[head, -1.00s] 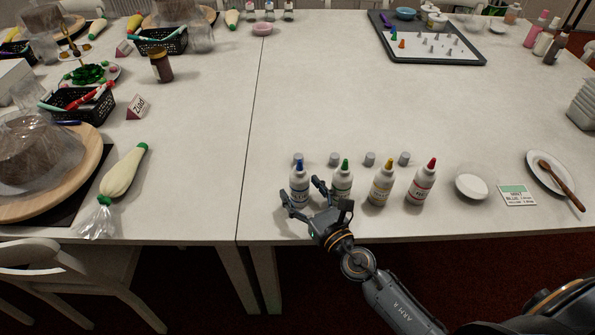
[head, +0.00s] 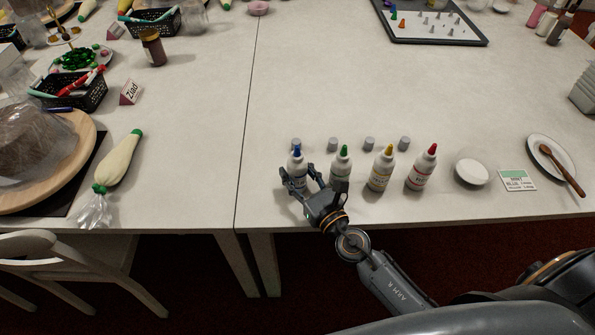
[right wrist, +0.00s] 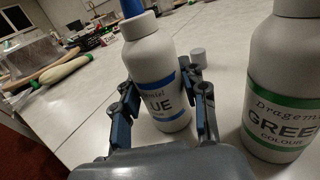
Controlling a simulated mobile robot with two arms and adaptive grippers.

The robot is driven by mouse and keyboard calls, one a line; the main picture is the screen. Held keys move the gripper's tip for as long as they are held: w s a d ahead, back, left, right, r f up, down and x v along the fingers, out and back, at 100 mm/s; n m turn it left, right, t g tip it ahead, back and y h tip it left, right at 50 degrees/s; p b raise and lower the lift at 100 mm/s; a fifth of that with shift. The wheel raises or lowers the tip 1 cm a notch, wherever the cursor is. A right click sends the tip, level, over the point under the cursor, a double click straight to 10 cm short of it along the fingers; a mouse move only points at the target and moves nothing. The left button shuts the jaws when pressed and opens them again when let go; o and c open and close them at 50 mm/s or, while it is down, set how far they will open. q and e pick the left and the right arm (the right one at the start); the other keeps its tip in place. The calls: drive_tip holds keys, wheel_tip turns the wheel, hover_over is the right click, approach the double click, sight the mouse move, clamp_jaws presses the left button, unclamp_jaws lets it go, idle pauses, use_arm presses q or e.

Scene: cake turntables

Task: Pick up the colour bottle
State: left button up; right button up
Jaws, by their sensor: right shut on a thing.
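Several white colour bottles stand in a row near the table's front edge. The blue-tipped bottle (head: 297,160) is at the left end and reads "BLUE" in the right wrist view (right wrist: 152,75). My right gripper (head: 299,178) is shut on it, with one finger on each side of its lower body (right wrist: 160,115). The bottle stands upright and looks to be on the table. The green-tipped bottle (head: 341,168) is just to the right, apart from the fingers, and its label shows large in the right wrist view (right wrist: 283,120). The yellow-tipped (head: 381,170) and red-tipped (head: 421,169) bottles stand further right. My left gripper is not seen.
Small grey caps (head: 369,143) sit behind the bottles. A white bowl (head: 471,172), a mint card (head: 517,180) and a plate with a wooden spoon (head: 556,165) lie to the right. A piping bag (head: 120,160) lies left.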

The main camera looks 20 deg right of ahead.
sight(302, 168)
wheel_tip(302, 168, up, 4)
drive_tip(key=p, duration=0.3)
drive_tip(key=shift+s+r+p, duration=0.1)
drive_tip(key=shift+s+p, duration=0.05)
drive_tip(key=shift+p, duration=0.2)
drive_tip(key=s+a+r+p, duration=0.1)
drive_tip(key=s+r+p, duration=0.3)
drive_tip(key=r, duration=0.2)
drive_tip(key=shift+s+a+p, duration=0.2)
drive_tip(key=shift+s+p, duration=0.1)
drive_tip(key=shift+s, duration=0.1)
drive_tip(key=shift+o, duration=0.2)
drive_tip(key=s+a+r+b, duration=0.1)
drive_tip(key=s+a+r, duration=0.1)
drive_tip(key=s, duration=0.5)
drive_tip(key=shift+s, duration=0.3)
drive_tip(key=shift+s+a+r, duration=0.2)
drive_tip(key=shift+s+r, duration=0.15)
drive_tip(key=shift+r, duration=0.05)
